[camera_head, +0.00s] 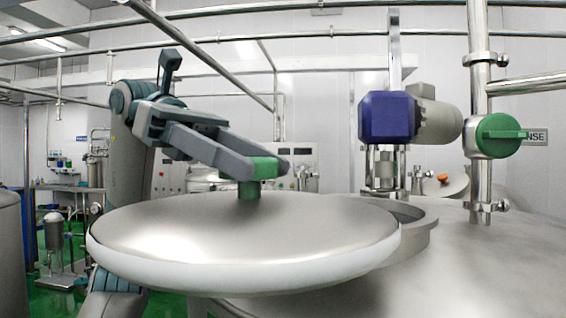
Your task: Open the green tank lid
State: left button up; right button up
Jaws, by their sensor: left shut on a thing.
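The round steel tank lid (330,240) with a thick white rim fills the lower middle of the view. A green knob (249,190) stands up from the top of the lid. My left gripper (262,166) comes in from the upper left and is shut on this green knob. The lid lies to the left of the tank's raised collar (415,232), part of which shows past the lid's right edge. The lid's underside and most of the opening are hidden. My right gripper is not in view.
The steel tank top (480,265) spreads at the right. A blue and grey motor (388,118) stands behind the collar. An upright pipe with a green valve handle (500,135) rises at the right. Pipes cross overhead. A pump on a stand (62,240) is at the left.

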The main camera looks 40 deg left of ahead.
pick_arm(q)
jog(key=shift+s+a+m+g, duration=0.5)
jog(key=shift+s+a+g, duration=0.1)
jog(key=shift+s, duration=0.35)
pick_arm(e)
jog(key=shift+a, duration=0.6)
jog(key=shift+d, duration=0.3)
